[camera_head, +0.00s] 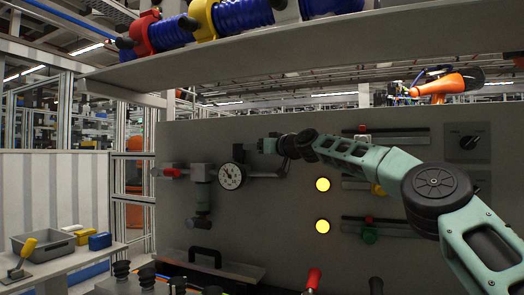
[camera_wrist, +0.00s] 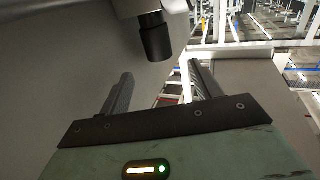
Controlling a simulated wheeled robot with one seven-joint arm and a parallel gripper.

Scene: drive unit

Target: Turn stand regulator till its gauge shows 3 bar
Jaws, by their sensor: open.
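The round white gauge (camera_head: 231,176) is on the grey panel in the head view. Its needle is too small to read. To its left is a grey fitting with a dark cylindrical regulator knob (camera_head: 202,222) hanging under it. My gripper (camera_head: 243,150) is beside the panel, just above and right of the gauge. In the wrist view my gripper (camera_wrist: 160,72) has its two fingers apart with nothing between them. A dark cylinder (camera_wrist: 157,40) on a grey metal body shows beyond the fingertips, apart from them. I cannot tell for certain which part it is.
A red-handled valve (camera_head: 172,172) is left of the fitting. A shelf (camera_head: 300,55) overhangs the panel. A black handle (camera_head: 205,254) is below.

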